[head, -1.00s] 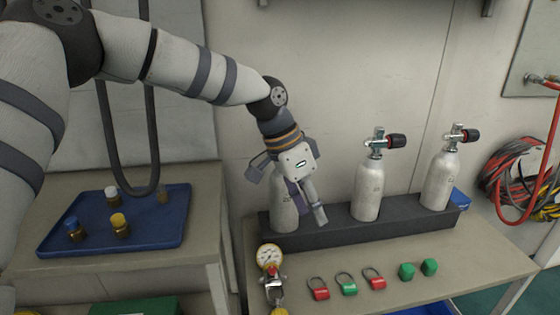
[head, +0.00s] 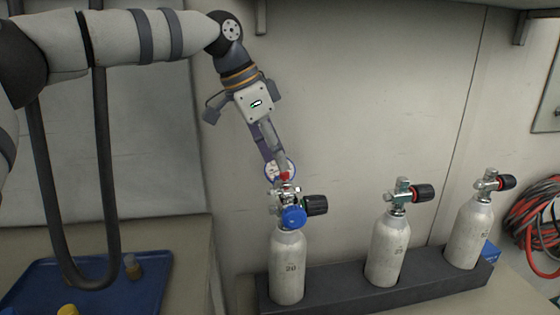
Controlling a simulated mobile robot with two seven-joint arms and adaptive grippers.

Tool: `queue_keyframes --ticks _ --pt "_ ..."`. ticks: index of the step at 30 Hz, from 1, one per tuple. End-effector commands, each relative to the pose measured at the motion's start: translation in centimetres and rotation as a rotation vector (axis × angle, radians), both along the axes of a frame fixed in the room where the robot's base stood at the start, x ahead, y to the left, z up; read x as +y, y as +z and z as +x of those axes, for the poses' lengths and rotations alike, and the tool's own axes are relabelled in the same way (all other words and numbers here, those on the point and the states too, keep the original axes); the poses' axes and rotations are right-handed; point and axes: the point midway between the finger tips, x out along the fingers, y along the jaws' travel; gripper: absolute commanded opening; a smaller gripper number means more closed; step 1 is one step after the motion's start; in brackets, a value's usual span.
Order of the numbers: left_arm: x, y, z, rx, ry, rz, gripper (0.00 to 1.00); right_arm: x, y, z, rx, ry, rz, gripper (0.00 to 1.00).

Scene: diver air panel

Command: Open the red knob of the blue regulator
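The blue regulator (head: 293,217) sits on the valve of the leftmost grey cylinder (head: 288,265), with its round blue cap facing me. A small red knob (head: 285,177) shows just above it, in front of a white gauge with a blue rim (head: 280,169). My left gripper (head: 279,165) comes down from above, its fingertips at the red knob. I cannot tell whether they touch the knob or how far apart they are, as the fingers overlap in this view. My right gripper is not in view.
A black handwheel (head: 314,205) juts right from the same valve. Two more cylinders (head: 388,248) (head: 467,236) stand to the right in the dark rack (head: 340,291). A blue tray (head: 148,290) with small bottles lies at lower left. The wall is close behind.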

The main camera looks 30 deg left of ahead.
Motion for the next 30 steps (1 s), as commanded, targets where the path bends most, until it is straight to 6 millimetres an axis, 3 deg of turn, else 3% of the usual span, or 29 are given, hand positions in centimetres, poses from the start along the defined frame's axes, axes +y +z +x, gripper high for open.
queue_keyframes --ticks 4,13,18,30 --pt "-0.5 -2.2 0.6 0.005 0.001 0.0 0.37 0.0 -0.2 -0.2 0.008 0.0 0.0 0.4" --pt "-0.7 -2.6 0.8 -0.001 0.0 0.001 0.37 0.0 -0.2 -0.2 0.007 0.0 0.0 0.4" --pt "-0.7 -2.6 0.8 0.0 0.0 0.0 0.01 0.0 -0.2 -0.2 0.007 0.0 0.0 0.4" --pt "-0.8 -2.5 0.7 -0.001 0.038 0.001 0.0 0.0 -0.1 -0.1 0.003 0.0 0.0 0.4"
